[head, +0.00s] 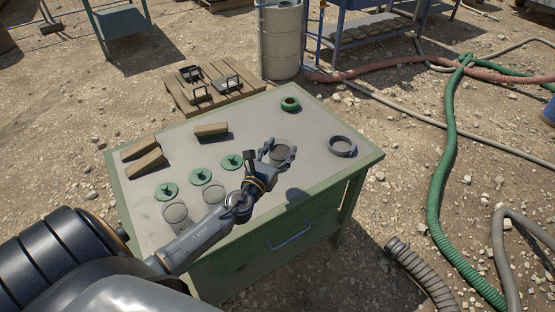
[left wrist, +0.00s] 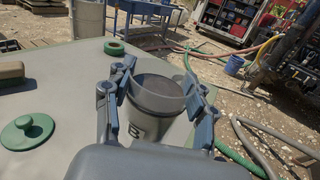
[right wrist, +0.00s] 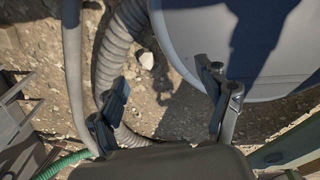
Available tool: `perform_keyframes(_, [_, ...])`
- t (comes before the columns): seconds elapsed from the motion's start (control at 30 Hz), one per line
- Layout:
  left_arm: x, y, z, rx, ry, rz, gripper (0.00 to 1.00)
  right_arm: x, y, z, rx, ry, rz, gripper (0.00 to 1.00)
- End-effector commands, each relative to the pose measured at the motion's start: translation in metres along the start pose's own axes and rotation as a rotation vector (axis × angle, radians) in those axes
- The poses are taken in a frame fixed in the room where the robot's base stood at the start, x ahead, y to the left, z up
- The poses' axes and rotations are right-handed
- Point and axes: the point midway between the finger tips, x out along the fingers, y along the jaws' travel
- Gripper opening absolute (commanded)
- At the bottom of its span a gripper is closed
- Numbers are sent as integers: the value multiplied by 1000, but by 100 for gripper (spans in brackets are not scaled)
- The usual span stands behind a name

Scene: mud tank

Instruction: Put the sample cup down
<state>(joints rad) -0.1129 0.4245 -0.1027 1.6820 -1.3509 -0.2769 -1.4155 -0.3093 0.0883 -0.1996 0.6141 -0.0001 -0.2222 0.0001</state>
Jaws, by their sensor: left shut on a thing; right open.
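The sample cup (head: 280,155) is a clear cup with dark contents, held upright above the right half of the table top (head: 250,112). My left gripper (head: 279,149) is shut on it. In the left wrist view the cup (left wrist: 156,100) sits between the two fingers, with dark mud near its rim; its base is hidden. A dark shadow lies on the table apart from the cup, nearer the front edge. My right gripper (right wrist: 165,105) is open and empty, over the stony ground in the right wrist view.
A grey ring (head: 342,146) lies right of the cup and a green ring (head: 290,104) behind it. Hoses (head: 447,180) lie on the ground to the right.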

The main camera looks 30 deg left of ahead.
Motion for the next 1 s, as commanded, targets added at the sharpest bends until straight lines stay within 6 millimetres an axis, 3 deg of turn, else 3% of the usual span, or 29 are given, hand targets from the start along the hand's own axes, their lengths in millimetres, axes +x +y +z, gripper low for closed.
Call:
perform_keyframes(0.03, [7, 2, -22, 0, 2, 1, 32, 19, 0, -2, 0, 5, 0, 77])
perform_keyframes(0.1, [16, 6, -34, 1, 0, 0, 32, 29, 0, -5, 0, 11, 1, 77])
perform_keyframes(0.37, [32, 13, -50, 0, 0, -1, 32, 44, -6, -14, 4, 25, -6, 77])
perform_keyframes(0.6, [39, 15, -84, 1, 2, -2, 32, 72, -12, -11, 6, 24, -12, 77])
perform_keyframes(1.0, [38, 15, -88, 0, 1, -2, 32, 75, -8, -8, 3, 20, -8, 77])
